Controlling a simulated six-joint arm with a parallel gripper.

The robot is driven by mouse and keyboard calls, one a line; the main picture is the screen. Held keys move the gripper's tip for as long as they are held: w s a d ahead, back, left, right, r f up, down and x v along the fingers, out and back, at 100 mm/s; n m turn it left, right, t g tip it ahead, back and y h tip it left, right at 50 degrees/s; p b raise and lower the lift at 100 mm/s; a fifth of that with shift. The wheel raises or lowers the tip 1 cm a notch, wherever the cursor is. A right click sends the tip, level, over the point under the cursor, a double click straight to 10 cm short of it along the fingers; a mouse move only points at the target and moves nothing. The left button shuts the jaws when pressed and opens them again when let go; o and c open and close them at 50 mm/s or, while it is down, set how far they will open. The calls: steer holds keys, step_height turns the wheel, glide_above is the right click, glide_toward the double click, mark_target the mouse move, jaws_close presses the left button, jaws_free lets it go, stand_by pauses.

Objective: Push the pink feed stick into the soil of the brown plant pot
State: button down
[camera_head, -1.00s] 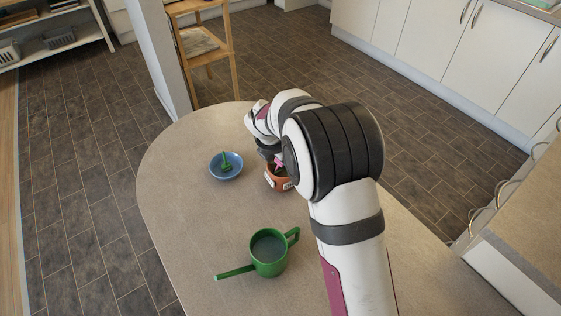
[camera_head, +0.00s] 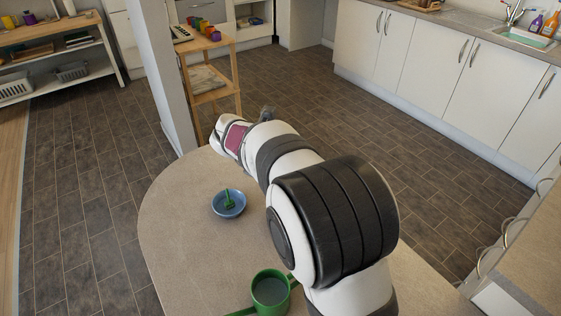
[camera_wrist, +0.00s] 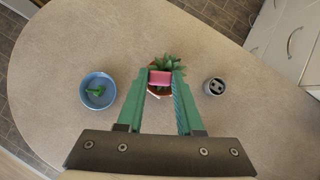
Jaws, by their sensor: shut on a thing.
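In the wrist view my gripper (camera_wrist: 162,84) has its green fingers shut on the pink feed stick (camera_wrist: 160,77), which shows as a short pink block between the tips. The brown plant pot (camera_wrist: 172,94) with a leafy green plant (camera_wrist: 164,62) lies directly beyond the fingertips, partly covered by them. I cannot tell whether the stick's lower end touches the soil. In the head view my arm hides the pot, the stick and the fingers.
A blue bowl (camera_wrist: 84,101) holding a small green tool (camera_wrist: 97,92) stands left of the pot. A small grey holder (camera_wrist: 214,87) stands to its right. A green watering can (camera_head: 270,290) is nearer on the table (camera_head: 185,245). Bare tabletop lies between them.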

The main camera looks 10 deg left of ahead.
step_height(320, 180, down, 6)
steer(key=shift+f, duration=0.2)
stand_by(0.5)
steer(key=shift+f, duration=2.1)
stand_by(3.0)
steer(key=shift+c, duration=2.4)
jaws_free()
steer(key=shift+r, duration=0.1)
